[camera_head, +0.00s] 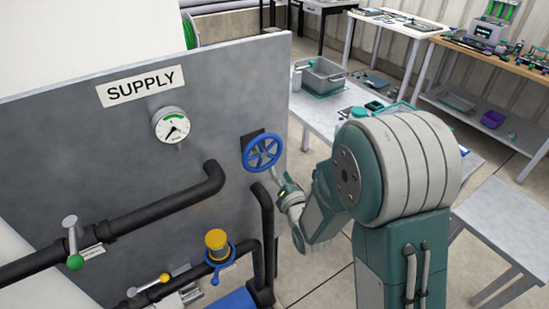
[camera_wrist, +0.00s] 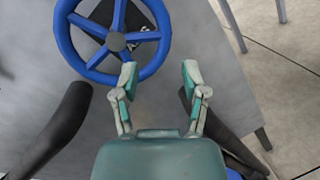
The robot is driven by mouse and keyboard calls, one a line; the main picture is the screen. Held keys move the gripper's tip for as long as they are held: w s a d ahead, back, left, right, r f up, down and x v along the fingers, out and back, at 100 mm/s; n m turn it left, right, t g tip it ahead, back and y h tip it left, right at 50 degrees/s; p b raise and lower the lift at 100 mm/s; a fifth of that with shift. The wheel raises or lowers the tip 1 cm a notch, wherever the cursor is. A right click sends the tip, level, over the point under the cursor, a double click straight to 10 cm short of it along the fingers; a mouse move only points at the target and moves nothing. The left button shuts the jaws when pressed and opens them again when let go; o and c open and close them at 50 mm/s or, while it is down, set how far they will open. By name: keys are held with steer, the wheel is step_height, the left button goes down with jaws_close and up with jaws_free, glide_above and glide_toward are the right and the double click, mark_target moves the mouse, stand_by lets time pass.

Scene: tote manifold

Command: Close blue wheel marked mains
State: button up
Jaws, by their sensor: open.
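The blue wheel (camera_head: 262,152) is a spoked handwheel mounted on the right part of the grey supply panel (camera_head: 235,85). No mains marking is readable on or beside it in either view. In the wrist view the blue wheel (camera_wrist: 75,58) fills the upper left, with its grey hub showing. My gripper (camera_wrist: 159,70) is open and empty, with its left fingertip at or over the wheel's lower right rim. I cannot tell whether it touches.
Black pipes (camera_head: 150,205) run across the panel below the wheel. A pipe with a green-knobbed lever (camera_head: 74,262) is at left, and a yellow-capped valve (camera_head: 216,242) stands lower middle. A gauge (camera_head: 170,125) sits left of the wheel. A table with a grey tote (camera_head: 322,76) stands behind.

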mark_target(276, 160)
steer(key=x, duration=0.4)
steer(key=d+x, duration=0.1)
steer(key=x, duration=0.1)
steer(key=shift+w+a, duration=0.15)
steer(key=shift+w, duration=0.3)
steer(key=shift+a, duration=0.3)
steer(key=shift+d, duration=0.2)
jaws_close()
